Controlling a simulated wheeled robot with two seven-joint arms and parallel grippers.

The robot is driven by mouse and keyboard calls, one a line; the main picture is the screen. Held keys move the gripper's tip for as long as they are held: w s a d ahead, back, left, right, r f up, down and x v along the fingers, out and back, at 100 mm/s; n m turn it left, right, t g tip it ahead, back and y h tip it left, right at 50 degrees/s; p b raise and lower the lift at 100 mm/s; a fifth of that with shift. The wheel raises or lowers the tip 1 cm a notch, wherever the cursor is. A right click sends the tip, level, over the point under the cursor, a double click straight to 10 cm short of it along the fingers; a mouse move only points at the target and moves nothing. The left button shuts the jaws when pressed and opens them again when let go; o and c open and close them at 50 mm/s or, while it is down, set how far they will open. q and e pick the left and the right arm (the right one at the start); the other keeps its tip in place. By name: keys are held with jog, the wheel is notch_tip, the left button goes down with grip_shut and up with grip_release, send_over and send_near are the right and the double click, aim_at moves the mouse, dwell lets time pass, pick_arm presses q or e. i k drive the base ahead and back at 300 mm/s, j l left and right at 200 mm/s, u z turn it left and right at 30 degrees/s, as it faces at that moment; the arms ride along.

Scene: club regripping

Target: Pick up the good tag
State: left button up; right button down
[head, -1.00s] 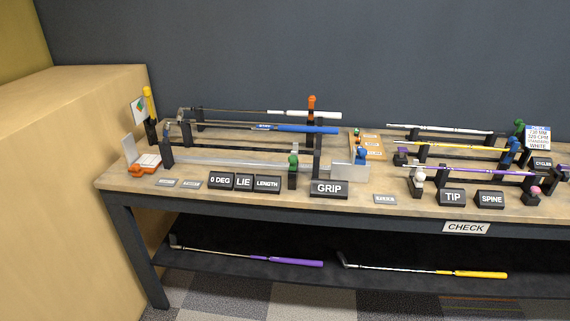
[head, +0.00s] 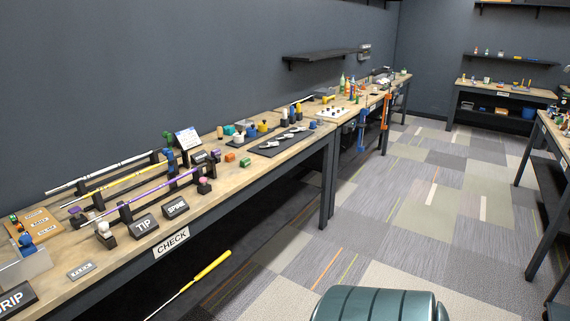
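No tag that I can read as the good tag shows in the head view. A wooden board with small orange-and-white labels (head: 38,217) lies at the far left of the check bench (head: 112,252). Its lettering is too small to read. A small grey plate (head: 81,271) lies near the bench's front edge, its lettering also unclear. Neither of my grippers is in view.
Several shafts rest on black stands, among them a yellow one (head: 110,186), beside the TIP block (head: 144,225) and SPINE block (head: 175,208). A yellow-gripped club (head: 212,264) lies below the bench. The carpeted aisle (head: 410,190) to the right is open.

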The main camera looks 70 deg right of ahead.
aim_at(246, 162)
jog(key=z, duration=1.85)
jog(key=i+l, duration=0.15)
jog(key=i, duration=0.35)
jog(key=i+l+u, duration=0.4)
jog(key=i+l, duration=1.45)
jog(key=l, duration=0.15)
